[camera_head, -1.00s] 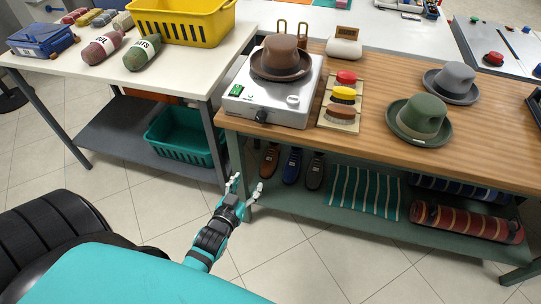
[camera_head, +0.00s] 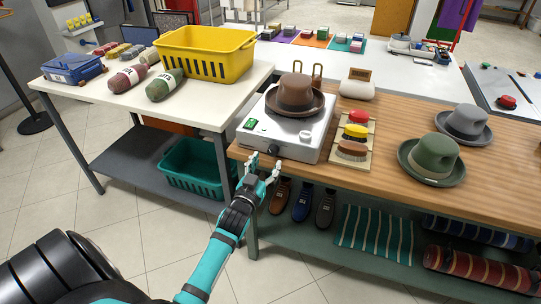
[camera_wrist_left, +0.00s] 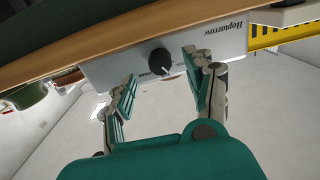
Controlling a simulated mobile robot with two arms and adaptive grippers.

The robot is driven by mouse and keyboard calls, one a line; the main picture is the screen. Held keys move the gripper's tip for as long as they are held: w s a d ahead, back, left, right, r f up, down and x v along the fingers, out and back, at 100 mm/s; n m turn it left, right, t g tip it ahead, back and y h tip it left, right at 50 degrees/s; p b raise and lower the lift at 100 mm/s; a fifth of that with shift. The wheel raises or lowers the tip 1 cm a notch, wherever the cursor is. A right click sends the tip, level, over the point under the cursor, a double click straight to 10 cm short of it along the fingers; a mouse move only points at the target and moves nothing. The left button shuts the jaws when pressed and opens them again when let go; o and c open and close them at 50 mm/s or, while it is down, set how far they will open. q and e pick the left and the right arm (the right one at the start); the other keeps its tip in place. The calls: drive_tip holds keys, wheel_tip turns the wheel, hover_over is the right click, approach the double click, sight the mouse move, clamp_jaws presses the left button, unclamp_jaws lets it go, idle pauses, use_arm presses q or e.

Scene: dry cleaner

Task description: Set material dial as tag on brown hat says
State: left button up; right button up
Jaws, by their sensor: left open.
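The brown hat (camera_head: 296,92) sits on top of the silver steamer box (camera_head: 284,131) on the wooden counter. No readable tag shows on the hat. A dark round dial (camera_head: 273,150) is on the box's front face. In the left wrist view the dial (camera_wrist_left: 160,62) shows as a black knob with a light pointer line; its surrounding marks are too small to read. My left gripper (camera_head: 265,163) is open and empty just in front of the dial, fingers pointing at it. In the wrist view the dial appears between the fingertips, apparently without contact. My right gripper is not in view.
A brush board (camera_head: 354,141) with several brushes is right of the box; green (camera_head: 433,157) and grey (camera_head: 468,122) hats are farther right. The counter edge and lower shelf with shoes (camera_head: 302,203) are close to my left gripper. A yellow crate (camera_head: 205,55) stands at left.

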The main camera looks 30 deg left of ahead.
sight(271, 154)
use_arm(q)
drive_tip(key=x, duration=0.3)
drive_tip(key=shift+w, duration=0.3)
drive_tip(key=shift+w+a, duration=0.15)
drive_tip(key=shift+w, duration=0.2)
drive_tip(key=shift+c, duration=0.2)
clamp_jaws()
drive_tip(key=shift+m, duration=0.4)
drive_tip(key=shift+m+p, duration=0.35)
drive_tip(key=shift+m, duration=2.15)
